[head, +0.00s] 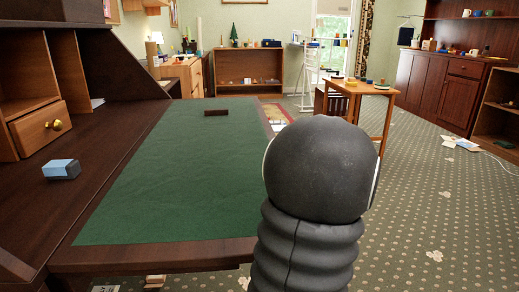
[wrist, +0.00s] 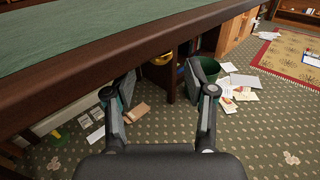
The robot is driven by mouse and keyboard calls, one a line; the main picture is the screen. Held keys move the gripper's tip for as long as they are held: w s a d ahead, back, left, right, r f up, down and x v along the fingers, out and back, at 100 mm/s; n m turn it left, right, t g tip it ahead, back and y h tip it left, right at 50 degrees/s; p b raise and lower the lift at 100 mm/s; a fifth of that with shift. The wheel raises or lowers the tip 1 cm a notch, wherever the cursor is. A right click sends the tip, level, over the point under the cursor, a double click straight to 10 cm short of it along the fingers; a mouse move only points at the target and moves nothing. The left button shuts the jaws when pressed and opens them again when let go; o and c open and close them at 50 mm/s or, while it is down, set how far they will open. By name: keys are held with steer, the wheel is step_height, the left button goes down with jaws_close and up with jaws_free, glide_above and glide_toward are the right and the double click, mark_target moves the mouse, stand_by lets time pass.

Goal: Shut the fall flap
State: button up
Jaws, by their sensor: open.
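The fall flap (head: 175,165) of the dark wood desk is down and lies level, with a green writing surface and a brown wooden border. A small dark block (head: 216,112) lies on its far part. In the wrist view the flap's wooden edge (wrist: 120,62) crosses the upper left, with a strip of green above it. My gripper (wrist: 160,85) is open and empty, its fingers spread beside and below that edge. I cannot tell whether a finger touches the flap. In the head view my arm covers the near right part and hides the gripper.
A blue box (head: 62,169) and a small drawer with a brass knob (head: 40,128) are in the desk's interior at left. Under the flap are a green bin (wrist: 207,68) and scattered papers (wrist: 243,82). A small wooden table (head: 358,90) stands beyond; carpet at right is mostly clear.

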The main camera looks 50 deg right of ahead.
steer(key=shift+w, duration=2.5)
steer(key=shift+r, duration=0.1)
jaws_close()
